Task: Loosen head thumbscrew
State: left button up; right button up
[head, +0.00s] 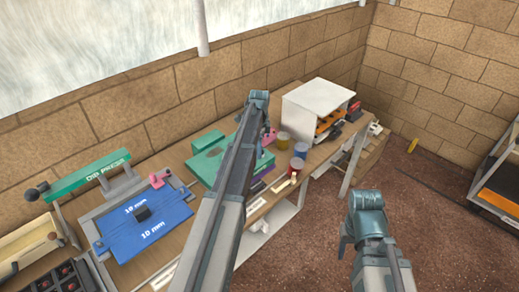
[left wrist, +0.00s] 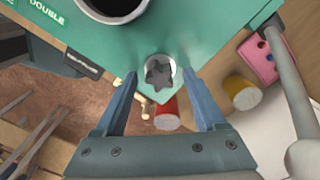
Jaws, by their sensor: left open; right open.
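The dark star-shaped thumbscrew (left wrist: 159,74) sits in a pale round recess near the tip of the green machine head (left wrist: 205,25) in the left wrist view. My left gripper (left wrist: 166,103) is open, with one finger on each side of the thumbscrew. I see a gap on both sides and cannot tell its height above the knob. In the head view, the green machine (head: 205,165) stands on the bench, partly hidden by my left arm. The thumbscrew and left fingertips are hidden there. My right arm shows at lower right, but its gripper fingers are not visible.
A red can (left wrist: 167,120) and a yellow can (left wrist: 243,94) stand below the head. A grey lever (left wrist: 290,85) runs down its right side. A second green press (head: 95,172) with a blue bed (head: 150,240) stands at left. A white box (head: 312,105) stands beyond.

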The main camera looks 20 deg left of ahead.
pick_arm(q)
jog(key=shift+r, duration=0.15)
jog(key=shift+r+p, duration=1.9)
jog(key=shift+p, duration=0.1)
jog(key=shift+r+p, duration=1.95)
jog(key=shift+r, duration=0.15)
notch_tip(320, 180, up, 14)
jog(key=p, duration=1.4)
jog(key=shift+f, duration=0.2)
jog(key=shift+f, duration=0.1)
